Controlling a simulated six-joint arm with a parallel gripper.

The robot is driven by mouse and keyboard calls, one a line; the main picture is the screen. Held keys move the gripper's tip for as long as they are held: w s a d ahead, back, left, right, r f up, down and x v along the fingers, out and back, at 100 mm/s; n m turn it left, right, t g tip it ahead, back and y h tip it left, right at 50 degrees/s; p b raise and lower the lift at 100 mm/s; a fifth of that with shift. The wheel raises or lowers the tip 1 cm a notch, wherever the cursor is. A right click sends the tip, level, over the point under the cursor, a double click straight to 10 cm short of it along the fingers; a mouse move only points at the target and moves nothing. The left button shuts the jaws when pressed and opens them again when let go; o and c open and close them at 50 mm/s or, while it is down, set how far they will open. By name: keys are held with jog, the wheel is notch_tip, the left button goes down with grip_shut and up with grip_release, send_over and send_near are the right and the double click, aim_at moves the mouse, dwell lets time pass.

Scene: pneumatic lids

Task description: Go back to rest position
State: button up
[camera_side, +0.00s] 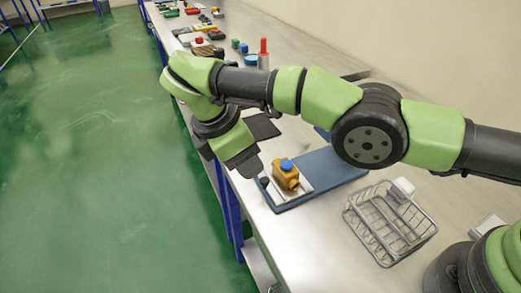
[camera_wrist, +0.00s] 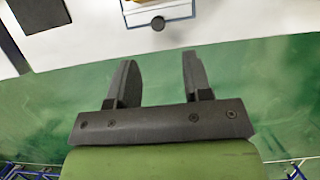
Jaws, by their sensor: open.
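My gripper (camera_wrist: 158,62) shows in the wrist view with its two dark fingers apart and nothing between them. In the side view my gripper (camera_side: 248,166) hangs at the bench's front edge, close to a yellow pneumatic part (camera_side: 284,180) with a blue top (camera_side: 286,165). The part stands on a white plate (camera_side: 303,187) on a blue mat (camera_side: 330,172). In the wrist view, a small dark round knob (camera_wrist: 158,23) and a grey plate edge (camera_wrist: 180,11) lie past the fingers. The fingertips are hard to make out in the side view.
A wire basket (camera_side: 385,238) with a white item (camera_side: 402,187) at its back stands right of the mat. A dark pad (camera_side: 263,127) lies behind the mat. Coloured parts and a red bottle (camera_side: 263,47) stand farther along the bench. Green floor (camera_side: 90,180) is clear at left.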

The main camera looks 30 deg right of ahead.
jog(key=d+r+m+t+y, duration=0.15)
jog(key=d+r+m, duration=0.35)
jog(key=r, duration=0.5)
jog(key=d+r+m+y, duration=0.2)
jog(key=d+r+m, duration=0.2)
jog(key=d+r, duration=0.5)
jog(key=s+d+r+m+t+y, duration=0.1)
jog(key=s+d+m+t, duration=0.1)
jog(key=s+m, duration=0.4)
jog(key=s+d+r+m+t+y, duration=0.1)
jog(key=s+d+m, duration=0.4)
jog(key=s, duration=0.9)
jog(key=m+t+y, duration=0.1)
jog(key=m+t, duration=0.1)
jog(key=shift+s+d+t, duration=0.25)
jog(key=shift+t, duration=0.1)
